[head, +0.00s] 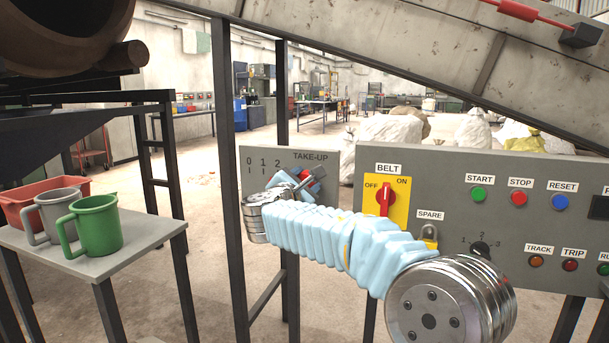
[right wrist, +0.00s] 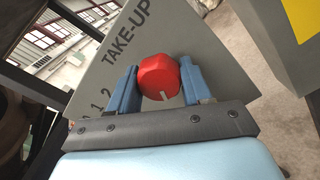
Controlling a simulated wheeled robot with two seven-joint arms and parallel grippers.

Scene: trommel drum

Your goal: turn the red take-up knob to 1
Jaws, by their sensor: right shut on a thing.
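The red take-up knob (right wrist: 158,77) sits on the grey TAKE-UP panel (right wrist: 190,35), which appears tilted in the right wrist view. A short white mark shows on the lower edge of the knob's face. Which number it points at I cannot tell for sure. My right gripper (right wrist: 160,86) has its two blue fingers on either side of the knob and is shut on it. In the head view the TAKE-UP panel (head: 257,159) shows 0, 1 and 2 at its upper left. There my right gripper (head: 303,183) and arm hide most of the knob. My left gripper is not in view.
Right of the TAKE-UP panel is a larger grey panel (head: 450,180) with a red BELT switch (head: 385,199), buttons and a SPARE selector (head: 480,249). My right arm passes close in front of it. A side table (head: 135,240) holds grey and green mugs.

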